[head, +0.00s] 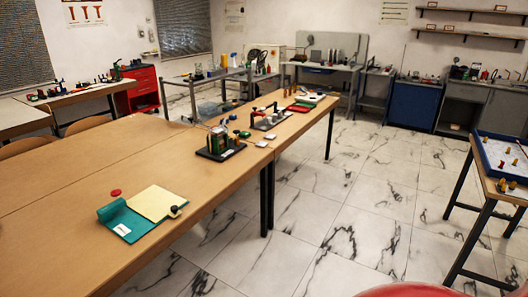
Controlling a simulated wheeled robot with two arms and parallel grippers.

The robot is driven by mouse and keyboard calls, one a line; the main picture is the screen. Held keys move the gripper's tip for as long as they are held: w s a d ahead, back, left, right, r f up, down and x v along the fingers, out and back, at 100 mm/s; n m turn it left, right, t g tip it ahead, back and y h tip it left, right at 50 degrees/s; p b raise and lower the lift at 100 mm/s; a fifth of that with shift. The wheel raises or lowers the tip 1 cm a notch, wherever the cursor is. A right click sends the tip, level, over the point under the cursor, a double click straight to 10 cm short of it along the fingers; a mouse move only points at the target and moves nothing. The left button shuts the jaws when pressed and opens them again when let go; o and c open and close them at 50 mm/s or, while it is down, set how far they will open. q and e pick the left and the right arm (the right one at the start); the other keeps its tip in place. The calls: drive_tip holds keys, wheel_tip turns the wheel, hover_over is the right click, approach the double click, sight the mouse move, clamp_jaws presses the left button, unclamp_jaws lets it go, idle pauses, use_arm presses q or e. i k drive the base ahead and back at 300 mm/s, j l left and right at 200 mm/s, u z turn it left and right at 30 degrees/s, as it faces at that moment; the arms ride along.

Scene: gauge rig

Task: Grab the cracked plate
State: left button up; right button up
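No plate with a visible crack can be made out in the head view. Two small pale flat squares (270,136) lie on the long wooden table (100,215) beside a black-based rig (220,146). They are too small to tell what they are or whether they are cracked. Neither of my grippers is in view.
A green folder with a yellow pad (155,202) lies near the table's front edge, with a red disc (115,192) behind it. Another table with a blue-rimmed tray (500,158) stands at right. A curved red surface (415,290) shows at the bottom. Marble floor between is clear.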

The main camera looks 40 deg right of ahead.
sight(217, 131)
drive_tip(key=i+l+z, duration=0.6)
drive_tip(key=i+z, duration=0.15)
drive_tip(key=z, duration=0.15)
drive_tip(key=i+l, duration=0.15)
drive_tip(key=i, duration=0.35)
drive_tip(key=i+l+z, duration=0.15)
drive_tip(key=i, duration=0.35)
drive_tip(key=i+z, duration=0.5)
drive_tip(key=i+l, duration=0.05)
drive_tip(key=i, duration=0.05)
